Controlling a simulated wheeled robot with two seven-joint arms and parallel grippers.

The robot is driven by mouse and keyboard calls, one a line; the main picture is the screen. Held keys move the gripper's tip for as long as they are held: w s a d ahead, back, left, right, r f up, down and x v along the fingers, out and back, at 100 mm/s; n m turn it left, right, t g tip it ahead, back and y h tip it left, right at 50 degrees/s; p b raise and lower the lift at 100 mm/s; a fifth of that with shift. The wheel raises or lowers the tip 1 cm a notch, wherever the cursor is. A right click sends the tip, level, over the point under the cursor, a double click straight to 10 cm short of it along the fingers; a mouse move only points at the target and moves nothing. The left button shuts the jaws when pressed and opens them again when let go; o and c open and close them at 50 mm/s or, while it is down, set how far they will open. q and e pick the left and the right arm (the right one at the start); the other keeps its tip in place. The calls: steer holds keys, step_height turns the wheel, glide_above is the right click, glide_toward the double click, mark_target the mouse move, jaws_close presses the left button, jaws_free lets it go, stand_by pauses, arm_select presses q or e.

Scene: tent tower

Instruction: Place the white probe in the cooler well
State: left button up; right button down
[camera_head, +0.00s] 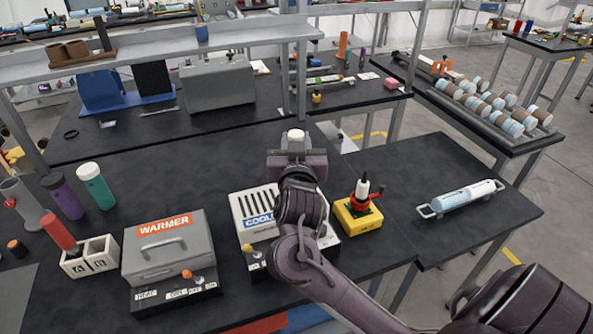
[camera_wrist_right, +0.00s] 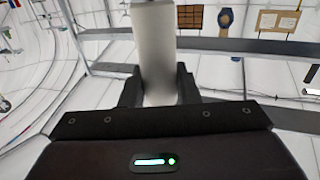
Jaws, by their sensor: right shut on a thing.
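My right gripper (camera_head: 295,151) is shut on a white cylinder, the white probe (camera_head: 295,136), above the black table behind the cooler. In the right wrist view the pale probe (camera_wrist_right: 155,50) stands upright between the two dark fingers (camera_wrist_right: 158,88), its upper end cut off by the frame. The cooler (camera_head: 245,207) is a white box with a blue label and dark slots in its top. My right wrist and forearm cover its right part, so a well there is hidden. My left gripper is not in view.
A grey warmer (camera_head: 165,247) stands left of the cooler. A yellow block (camera_head: 358,222) with a red-handled fixture stands at its right. A two-hole white block (camera_head: 90,257) and teal (camera_head: 97,187) and purple (camera_head: 63,196) cylinders are at left. The table behind the warmer is clear.

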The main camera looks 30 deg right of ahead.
step_height(320, 180, down, 7)
steer(key=shift+f, duration=0.1)
stand_by(0.3)
steer(key=shift+a+f, duration=0.1)
steer(key=c, duration=1.1)
jaws_free()
